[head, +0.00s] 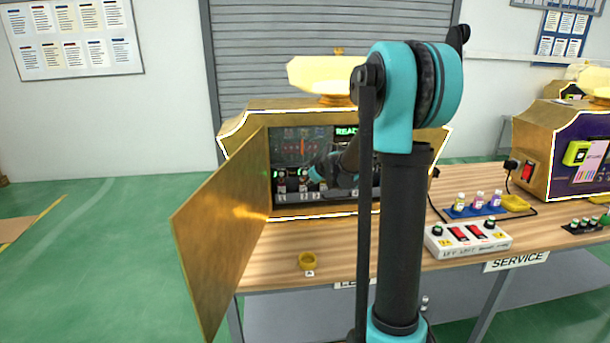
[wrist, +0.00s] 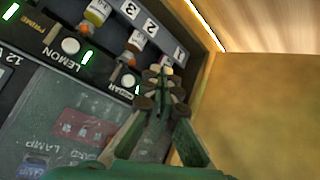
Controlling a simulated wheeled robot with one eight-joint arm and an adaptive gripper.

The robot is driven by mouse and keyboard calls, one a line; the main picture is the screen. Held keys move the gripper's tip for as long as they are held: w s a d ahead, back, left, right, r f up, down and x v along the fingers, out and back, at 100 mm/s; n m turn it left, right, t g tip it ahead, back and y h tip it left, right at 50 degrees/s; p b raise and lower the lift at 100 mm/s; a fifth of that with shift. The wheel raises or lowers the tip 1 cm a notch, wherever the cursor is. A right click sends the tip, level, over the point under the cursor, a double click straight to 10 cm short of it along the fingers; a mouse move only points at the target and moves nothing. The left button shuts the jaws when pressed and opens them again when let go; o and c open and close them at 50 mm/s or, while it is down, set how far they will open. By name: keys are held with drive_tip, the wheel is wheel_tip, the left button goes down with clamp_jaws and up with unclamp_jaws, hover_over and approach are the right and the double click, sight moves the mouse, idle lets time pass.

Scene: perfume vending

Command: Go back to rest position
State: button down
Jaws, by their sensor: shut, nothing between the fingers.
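My gripper (wrist: 163,82) is shut and empty in the wrist view. Its fingertips are in front of the machine's panel, near the CEDAR knob (wrist: 128,82) and the slot marked 1; contact cannot be told. The LEMON knob (wrist: 70,46) has a lit green lamp beside it. Small bottles (wrist: 97,12) stand by the numbered slots. In the head view my arm reaches into the opening of the gold vending machine (head: 245,135), whose screen (head: 346,131) shows part of "READY". The gripper's fingers are hard to make out there, and my arm hides the machine's right side.
The machine's door (head: 225,230) is swung open to the left and front. A white switch box (head: 468,240) and blue bottle tray (head: 475,211) are at right, before a second machine (head: 545,140).

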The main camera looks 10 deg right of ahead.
drive_tip(key=shift+s, duration=0.15)
drive_tip(key=s+d+f+m+g+h, duration=0.1)
drive_tip(key=s+f, duration=0.3)
drive_tip(key=s, duration=0.9)
drive_tip(key=s+d+f+m+g+h, duration=0.1)
drive_tip(key=s+f+m+g, duration=0.1)
drive_tip(key=s, duration=1.1)
drive_tip(key=s+d+f+m+g+h, duration=0.1)
drive_tip(key=s+f+m, duration=0.3)
drive_tip(key=s, duration=0.9)
drive_tip(key=shift+s+d+f+m+g, duration=0.15)
drive_tip(key=shift+d+f+m+g, duration=0.2)
drive_tip(key=shift+f, duration=0.45)
